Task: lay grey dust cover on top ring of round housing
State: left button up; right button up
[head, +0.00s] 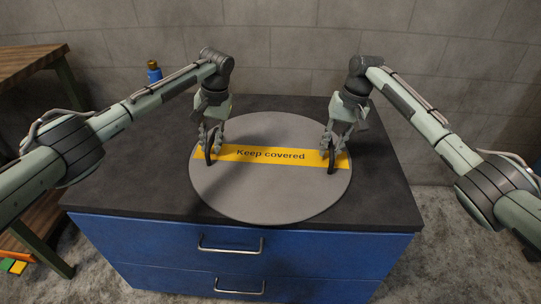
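The grey dust cover (268,190) is a large flat disc with a yellow "Keep covered" band across it, seen in the head view over the middle of the workbench. It looks level. My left gripper (209,150) is at the black handle on the cover's left side, its fingers closed around it. My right gripper (332,158) is at the black handle on the right side, its fingers closed around it. The round housing and its top ring are not visible; the cover hides whatever is beneath. I cannot tell whether the cover touches anything below.
The dark bench top (130,180) stands on a blue drawer cabinet (200,255) and is bare on both sides of the cover. A blue bottle (154,70) stands at its back left. A wooden shelf unit (30,62) is at the left, and a grey wall is behind.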

pick_arm(q)
grip_shut()
pick_arm(e)
grip_shut()
